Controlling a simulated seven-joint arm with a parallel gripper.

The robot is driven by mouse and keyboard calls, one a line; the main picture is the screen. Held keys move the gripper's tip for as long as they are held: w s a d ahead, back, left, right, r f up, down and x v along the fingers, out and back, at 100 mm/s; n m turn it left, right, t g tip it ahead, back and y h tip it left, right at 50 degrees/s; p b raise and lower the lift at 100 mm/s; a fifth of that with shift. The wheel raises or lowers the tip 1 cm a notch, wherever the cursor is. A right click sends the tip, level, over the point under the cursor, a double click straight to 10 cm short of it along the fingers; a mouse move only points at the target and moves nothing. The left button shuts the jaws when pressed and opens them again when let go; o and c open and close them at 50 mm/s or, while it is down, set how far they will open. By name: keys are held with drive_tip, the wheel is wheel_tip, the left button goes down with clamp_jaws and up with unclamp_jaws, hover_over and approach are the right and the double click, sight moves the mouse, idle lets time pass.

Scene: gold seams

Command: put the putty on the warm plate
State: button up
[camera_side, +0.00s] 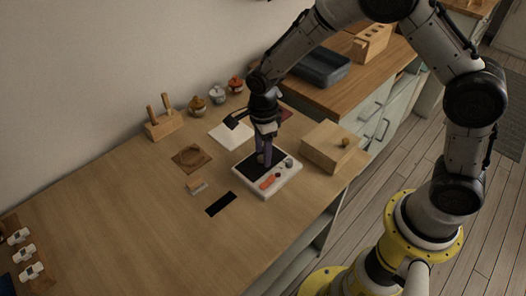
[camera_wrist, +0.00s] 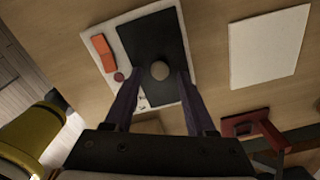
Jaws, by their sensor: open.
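The warm plate is a white unit (camera_side: 282,181) with a dark square top (camera_side: 247,166), an orange part (camera_side: 269,182) and a round knob. My gripper (camera_side: 264,162) is low over the dark top, fingers pointing down. In the wrist view, a round beige lump (camera_wrist: 160,70), which looks like the putty, appears to rest on the dark top (camera_wrist: 150,38). My gripper (camera_wrist: 159,78) is open, with one finger on each side of the lump. I cannot tell if either finger touches it. In the side view the fingers hide the lump.
A wooden box with a knob (camera_side: 328,148) stands close on the right. A white sheet (camera_side: 230,134) lies behind, with a red item (camera_wrist: 247,124) near it. A black strip (camera_side: 221,204), a small block (camera_side: 196,187) and a brown mat (camera_side: 191,158) lie left.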

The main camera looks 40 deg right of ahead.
wheel_tip(320, 180, up, 12)
idle(0.4)
drive_tip(key=s+d+r+n+t, duration=0.2)
drive_tip(key=s+d+r+n, duration=0.2)
drive_tip(key=s+r+n, duration=0.3)
drive_tip(key=s+d+r+n+t, duration=0.2)
drive_tip(key=s+d+r+n, duration=0.15)
drive_tip(key=s+n, duration=0.4)
drive_tip(key=s+d+n+t, duration=0.1)
drive_tip(key=s+n, duration=0.7)
drive_tip(key=s, duration=0.1)
drive_tip(key=shift+s+d+t, duration=0.25)
drive_tip(key=shift+d+t, duration=0.05)
